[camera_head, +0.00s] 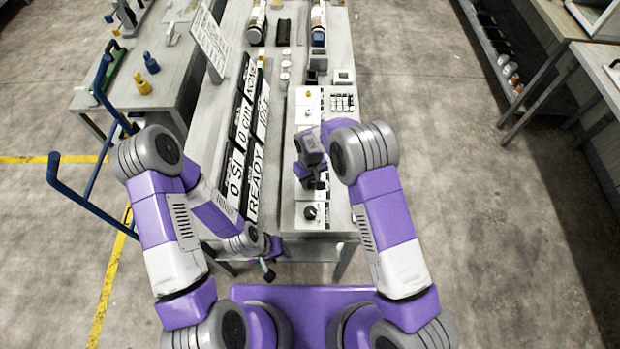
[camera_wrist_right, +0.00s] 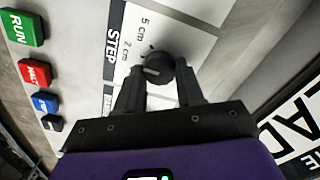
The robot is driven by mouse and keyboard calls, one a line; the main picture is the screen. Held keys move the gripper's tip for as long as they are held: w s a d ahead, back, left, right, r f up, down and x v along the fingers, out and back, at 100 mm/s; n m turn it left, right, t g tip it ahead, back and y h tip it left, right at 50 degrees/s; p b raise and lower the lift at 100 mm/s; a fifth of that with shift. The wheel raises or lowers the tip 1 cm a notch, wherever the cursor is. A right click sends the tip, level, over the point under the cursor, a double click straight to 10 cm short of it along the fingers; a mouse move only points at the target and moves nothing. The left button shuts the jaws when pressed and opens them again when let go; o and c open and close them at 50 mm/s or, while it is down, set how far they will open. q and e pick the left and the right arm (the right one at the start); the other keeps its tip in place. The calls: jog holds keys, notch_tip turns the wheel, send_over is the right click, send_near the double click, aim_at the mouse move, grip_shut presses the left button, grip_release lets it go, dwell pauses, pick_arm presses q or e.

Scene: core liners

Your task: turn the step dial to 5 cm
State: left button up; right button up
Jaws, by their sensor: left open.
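The step dial (camera_wrist_right: 158,68) is a round black knob on the white control panel in the right wrist view. The labels "5 cm" and "2 cm" (camera_wrist_right: 130,52) stand beside it; any lower label is hidden. A pale mark shows on the knob, but I cannot tell its exact setting. My right gripper (camera_wrist_right: 159,72) has its fingers on either side of the dial, and the dial fills the gap. In the head view my right gripper (camera_head: 312,184) is over the panel and hides this dial. My left gripper (camera_head: 268,262) is open and empty near the bench's front edge.
Coloured buttons, including the green RUN button (camera_wrist_right: 24,28) and red HALT button (camera_wrist_right: 35,72), lie left of the dial in the wrist view. Another black knob (camera_head: 310,212) is nearer me.

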jog(key=c, duration=0.5)
jog(key=shift+m+b, duration=0.65)
jog(key=shift+m, duration=0.15)
jog(key=shift+m+b, duration=0.65)
jog(key=shift+m, duration=0.55)
jog(key=shift+m+b, duration=0.4)
jog(key=shift+m, duration=0.8)
jog(key=shift+d+m+b, duration=0.1)
jog(key=shift+m+b, duration=0.2)
jog(key=shift+m, duration=1)
